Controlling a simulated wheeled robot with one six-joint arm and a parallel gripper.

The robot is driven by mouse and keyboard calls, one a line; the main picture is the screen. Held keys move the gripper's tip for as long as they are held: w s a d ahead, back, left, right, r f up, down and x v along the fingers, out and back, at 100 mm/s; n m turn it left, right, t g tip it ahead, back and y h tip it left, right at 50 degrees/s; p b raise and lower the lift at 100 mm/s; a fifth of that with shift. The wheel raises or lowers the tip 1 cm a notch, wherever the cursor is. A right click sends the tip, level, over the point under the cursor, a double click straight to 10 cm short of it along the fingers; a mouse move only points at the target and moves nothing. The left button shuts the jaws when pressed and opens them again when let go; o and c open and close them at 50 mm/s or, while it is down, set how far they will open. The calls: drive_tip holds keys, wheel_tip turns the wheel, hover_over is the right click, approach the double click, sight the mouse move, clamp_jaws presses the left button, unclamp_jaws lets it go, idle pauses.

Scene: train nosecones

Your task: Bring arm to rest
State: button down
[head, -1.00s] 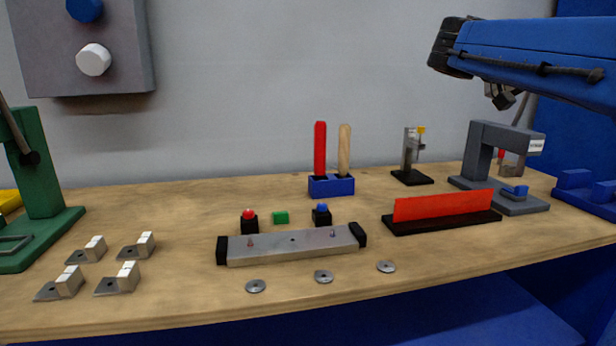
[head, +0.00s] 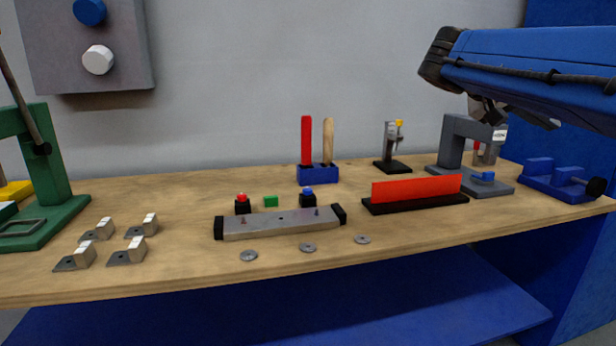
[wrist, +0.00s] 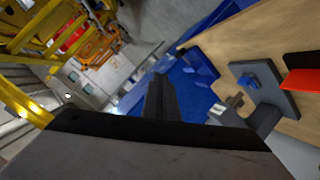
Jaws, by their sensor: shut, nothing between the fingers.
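My blue arm (head: 530,60) reaches in from the right edge of the head view, raised above the right end of the bench. My gripper (wrist: 161,90) shows in the wrist view as dark fingers held together, with nothing between them. It is in the air, clear of the bench and its tools. In the head view the fingertips cannot be made out clearly against the arm and the grey press.
The wooden bench (head: 400,228) carries a grey press (head: 455,145), a blue vise (head: 550,180), a red strip on a black base (head: 417,188), a hammer holder (head: 318,175) and a green press (head: 45,165). A blue shelf (head: 300,310) lies below. Yellow structures (wrist: 40,35) stand beyond.

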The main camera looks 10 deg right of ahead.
drive_tip(key=s+a+f+n+t+y, duration=0.1)
drive_tip(key=s+a+f+n+y, duration=0.2)
drive_tip(key=a+f, duration=0.6)
drive_tip(key=s+a+f+n+t+y, duration=0.2)
drive_tip(key=a+f+y, duration=0.4)
drive_tip(key=f, duration=1)
drive_tip(key=s+a+f+n+t+y, duration=0.1)
drive_tip(key=s+a+f+n+y, duration=0.3)
drive_tip(key=a+f, duration=0.7)
wheel_tip(320, 180, down, 2)
drive_tip(key=s+n, duration=0.1)
drive_tip(key=s, duration=0.1)
drive_tip(key=shift+s+a+f+t, duration=0.25)
drive_tip(key=shift+s+a+t, duration=0.05)
drive_tip(key=shift+t, duration=0.1)
